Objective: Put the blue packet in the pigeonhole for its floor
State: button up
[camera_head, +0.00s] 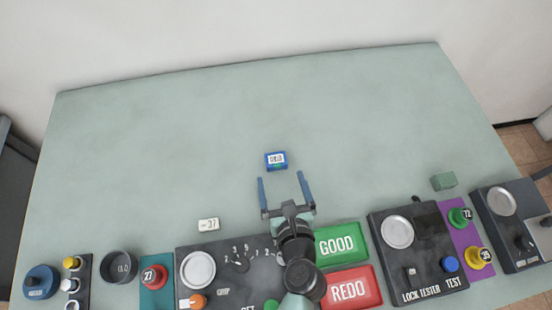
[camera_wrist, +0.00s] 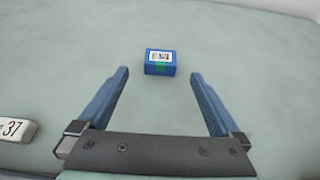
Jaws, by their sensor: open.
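The blue packet (camera_head: 275,161) lies on the pale green table (camera_head: 180,130) near its middle. It has a white label on top and a green mark on its near side. The label is too small to read. It also shows in the wrist view (camera_wrist: 160,62), just beyond and between the fingertips. My gripper (camera_head: 286,180) is open and empty, with its two blue fingers pointing at the packet; the wrist view shows its fingers too (camera_wrist: 160,74). The gripper does not touch the packet. No pigeonholes show in either view.
A white tag reading 37 (camera_head: 208,224) lies left of my gripper. Along the near edge stand a dial panel (camera_head: 225,285), green GOOD tray (camera_head: 338,243), red REDO tray (camera_head: 350,288) and lock tester panel (camera_head: 430,270). A green block (camera_head: 443,181) lies right. The table's far half is clear.

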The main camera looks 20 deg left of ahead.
aim_at(276, 159)
jog(key=x, duration=0.3)
jog(key=shift+r+x, duration=0.15)
jog(key=shift+x, duration=1.15)
jog(key=shift+r+x, duration=0.15)
jog(key=shift+x, duration=1.15)
jog(key=shift+w, duration=0.1)
grip_shut()
